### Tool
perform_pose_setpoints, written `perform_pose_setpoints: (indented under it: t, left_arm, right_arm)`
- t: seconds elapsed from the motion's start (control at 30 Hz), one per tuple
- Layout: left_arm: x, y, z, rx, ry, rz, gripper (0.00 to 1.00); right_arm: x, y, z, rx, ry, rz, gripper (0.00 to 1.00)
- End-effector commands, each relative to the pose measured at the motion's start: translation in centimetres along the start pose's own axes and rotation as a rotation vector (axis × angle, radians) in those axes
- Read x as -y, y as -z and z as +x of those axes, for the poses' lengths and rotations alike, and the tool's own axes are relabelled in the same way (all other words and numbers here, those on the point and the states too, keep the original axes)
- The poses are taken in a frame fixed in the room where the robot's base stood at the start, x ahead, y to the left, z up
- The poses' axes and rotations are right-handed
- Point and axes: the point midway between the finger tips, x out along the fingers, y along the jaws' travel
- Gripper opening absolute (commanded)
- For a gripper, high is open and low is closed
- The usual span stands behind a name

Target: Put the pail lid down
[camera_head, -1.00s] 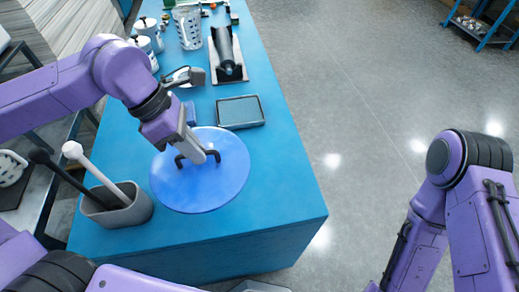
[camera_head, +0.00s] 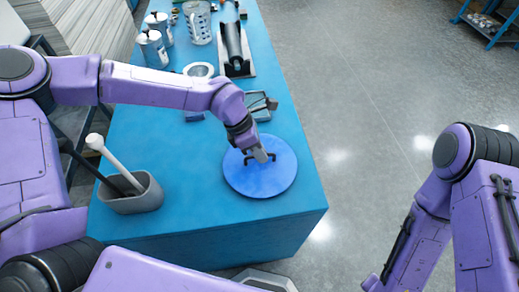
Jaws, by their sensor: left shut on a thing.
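The pail lid (camera_head: 262,181) is a round blue disc with a dark handle on top. It is over the right front part of the blue table (camera_head: 190,225). My left gripper (camera_head: 262,157) is shut on the lid's handle, with the fingers reaching down from above. Whether the lid touches the tabletop or hangs just above it I cannot tell. My right arm shows at the right, over the floor, but its gripper is not in view.
A grey holder (camera_head: 134,194) with a black and a white handled tool stands at the left front. A dark tray (camera_head: 257,108) is partly hidden behind my left arm. Cans (camera_head: 153,48), a clear jug (camera_head: 198,24) and a roller on a stand (camera_head: 236,50) are at the back.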

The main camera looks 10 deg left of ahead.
Motion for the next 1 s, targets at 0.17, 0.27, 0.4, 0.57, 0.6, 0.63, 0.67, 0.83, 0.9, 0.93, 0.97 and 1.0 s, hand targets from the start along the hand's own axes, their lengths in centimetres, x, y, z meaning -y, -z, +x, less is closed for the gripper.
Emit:
perform_pose_setpoints:
  t: [0.17, 0.27, 0.4, 0.57, 0.6, 0.63, 0.67, 0.83, 0.9, 0.93, 0.97, 1.0]
  left_arm:
    - [0.0, 0.1, 0.1, 0.000, 0.000, 0.000, 0.00]
    - [-0.1, 0.1, 0.2, 0.000, 0.000, 0.001, 0.24]
    - [-0.1, 0.1, 0.2, 0.000, 0.000, 0.000, 0.37]
    - [-0.1, 0.1, 0.2, 0.000, 0.000, 0.000, 0.37]
    - [0.0, 0.0, 0.0, 0.000, -0.001, 0.000, 0.37]
    - [0.0, -0.1, -0.2, 0.000, -0.001, 0.001, 0.37]
    - [0.0, 0.0, -0.4, 0.001, -0.002, -0.001, 0.37]
    - [-0.1, -0.1, -4.0, 0.006, -0.005, 0.000, 0.37]
    - [-0.1, 0.0, -5.8, 0.005, -0.005, -0.001, 0.37]
    - [-0.1, 0.0, -6.6, 0.006, -0.004, -0.001, 0.37]
    - [-0.1, 0.0, -7.4, 0.004, -0.005, 0.000, 0.37]
    - [-0.1, 0.0, -8.4, 0.004, -0.005, -0.001, 0.37]
  right_arm:
    - [0.0, 0.0, 0.1, 0.000, 0.000, 0.000, 0.43]
    - [0.0, 0.0, 0.1, 0.000, 0.000, 0.000, 0.43]
    - [0.0, 0.0, 0.1, 0.000, 0.000, 0.000, 0.43]
    - [0.0, 0.0, 0.1, 0.000, 0.000, 0.000, 0.43]
    - [0.0, 0.0, 0.0, 0.000, 0.000, 0.000, 0.43]
    - [0.0, 0.0, -0.1, 0.000, 0.000, 0.000, 0.43]
    - [0.0, 0.0, 0.0, 0.000, 0.000, 0.000, 0.43]
    - [0.1, -0.2, 0.6, 0.000, 0.000, 0.000, 0.43]
    - [0.1, -0.3, 0.8, 0.000, 0.000, 0.000, 0.43]
    - [0.1, -0.3, 0.8, 0.000, 0.000, 0.000, 0.43]
    - [0.1, -0.4, 0.9, 0.000, 0.000, 0.000, 0.43]
    - [0.1, -0.4, 1.0, 0.000, 0.000, 0.000, 0.43]
